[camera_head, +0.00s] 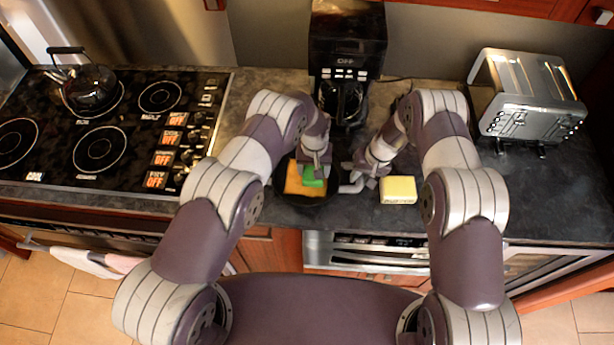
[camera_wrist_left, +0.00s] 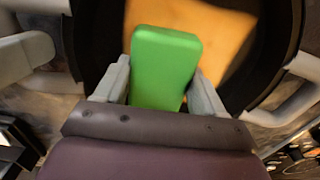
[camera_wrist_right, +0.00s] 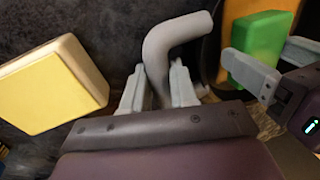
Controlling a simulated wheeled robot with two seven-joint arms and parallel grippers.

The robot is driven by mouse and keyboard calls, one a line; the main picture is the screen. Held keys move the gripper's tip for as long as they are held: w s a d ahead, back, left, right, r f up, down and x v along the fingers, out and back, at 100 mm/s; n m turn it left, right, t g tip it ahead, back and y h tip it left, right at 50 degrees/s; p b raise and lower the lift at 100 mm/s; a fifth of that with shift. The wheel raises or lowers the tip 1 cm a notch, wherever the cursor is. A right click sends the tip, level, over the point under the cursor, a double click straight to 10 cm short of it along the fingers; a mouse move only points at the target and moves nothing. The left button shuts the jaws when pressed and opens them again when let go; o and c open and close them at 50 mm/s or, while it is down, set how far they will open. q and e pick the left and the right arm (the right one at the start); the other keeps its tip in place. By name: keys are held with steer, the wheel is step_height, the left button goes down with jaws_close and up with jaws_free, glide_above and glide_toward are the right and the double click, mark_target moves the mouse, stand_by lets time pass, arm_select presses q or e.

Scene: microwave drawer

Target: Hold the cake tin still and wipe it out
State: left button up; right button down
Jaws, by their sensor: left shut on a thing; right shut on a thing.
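The cake tin (camera_head: 318,201) is a dark round pan on the counter, with an orange patch (camera_head: 293,186) on its inside floor. My left gripper (camera_head: 316,165) is over the tin, shut on a green sponge (camera_head: 313,177). The left wrist view shows the sponge (camera_wrist_left: 165,65) between both fingers, above the orange patch (camera_wrist_left: 222,40); whether it touches the floor I cannot tell. My right gripper (camera_head: 362,176) is beside the tin, shut on its grey bent handle (camera_head: 350,188). The right wrist view shows the handle (camera_wrist_right: 172,40) between the fingers.
A pale yellow block (camera_head: 398,190) lies on the counter right of my right gripper. A coffee maker (camera_head: 347,50) stands behind the tin. A toaster (camera_head: 528,95) is at the right, and a stove with a kettle (camera_head: 90,85) at the left. The right front counter is clear.

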arm_select(q)
steer(key=shift+a, duration=0.9)
steer(key=shift+a+f, duration=0.15)
steer(key=shift+a, duration=0.95)
steer(key=shift+s+d, duration=0.1)
steer(key=shift+d, duration=1)
steer(key=shift+d+r, duration=0.2)
steer(key=shift+d, duration=0.95)
steer(key=shift+a, duration=0.1)
steer(key=shift+a+f, duration=0.15)
steer(key=shift+a, duration=2)
steer(key=shift+d, duration=2.25)
steer(key=shift+a, duration=2.25)
steer(key=shift+d, duration=2.2)
